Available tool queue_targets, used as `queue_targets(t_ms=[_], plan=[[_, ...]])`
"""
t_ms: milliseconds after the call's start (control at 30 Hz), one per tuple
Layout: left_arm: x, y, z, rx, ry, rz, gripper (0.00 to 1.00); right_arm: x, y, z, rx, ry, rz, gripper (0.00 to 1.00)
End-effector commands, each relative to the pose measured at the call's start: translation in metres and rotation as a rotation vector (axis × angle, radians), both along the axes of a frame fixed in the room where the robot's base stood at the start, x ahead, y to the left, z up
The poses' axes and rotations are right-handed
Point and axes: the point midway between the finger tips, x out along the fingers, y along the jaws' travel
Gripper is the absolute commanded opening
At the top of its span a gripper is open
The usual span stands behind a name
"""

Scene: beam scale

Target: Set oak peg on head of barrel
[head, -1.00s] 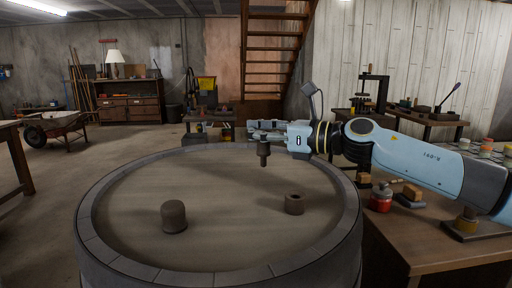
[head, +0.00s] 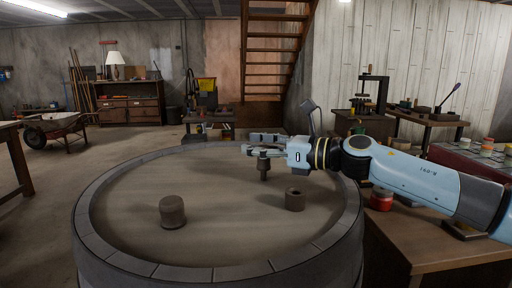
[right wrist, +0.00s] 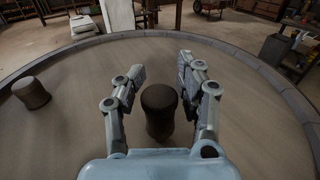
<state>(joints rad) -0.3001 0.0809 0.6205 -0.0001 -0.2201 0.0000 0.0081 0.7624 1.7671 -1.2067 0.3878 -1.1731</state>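The oak peg (head: 263,170) is dark brown, with a wider upper part and a narrower lower part. It stands upright on the head of the barrel (head: 220,225), right of the middle toward the far side. My right gripper (head: 264,144) is around its upper part in the head view. In the right wrist view the peg (right wrist: 160,112) is between the two spread fingers, with a gap on each side, so the right gripper (right wrist: 161,75) is open. My left gripper is in neither view.
A rounded dark plug (head: 172,212) stands at the barrel head's near left. A short ring-like piece with a hole (head: 295,200) stands near the peg, on the near right. The barrel's raised rim (head: 92,240) surrounds them. A wooden bench (head: 425,245) is at the right.

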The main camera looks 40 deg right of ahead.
Motion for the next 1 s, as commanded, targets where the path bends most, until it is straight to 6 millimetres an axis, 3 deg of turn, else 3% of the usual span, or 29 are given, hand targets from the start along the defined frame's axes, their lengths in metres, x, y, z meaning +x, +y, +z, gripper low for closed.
queue_targets(t_ms=[233,433,733,1000], plan=[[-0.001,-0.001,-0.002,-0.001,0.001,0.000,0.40,-0.004,-0.003,0.000,-0.002,0.000,0.000,0.36],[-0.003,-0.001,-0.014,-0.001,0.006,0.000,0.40,-0.023,-0.012,-0.003,-0.007,0.007,0.002,0.36],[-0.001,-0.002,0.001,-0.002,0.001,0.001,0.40,-0.043,-0.023,0.004,-0.002,0.004,0.002,0.36],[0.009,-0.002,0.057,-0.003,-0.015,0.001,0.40,-0.074,-0.039,0.012,0.002,0.007,0.000,0.36]])
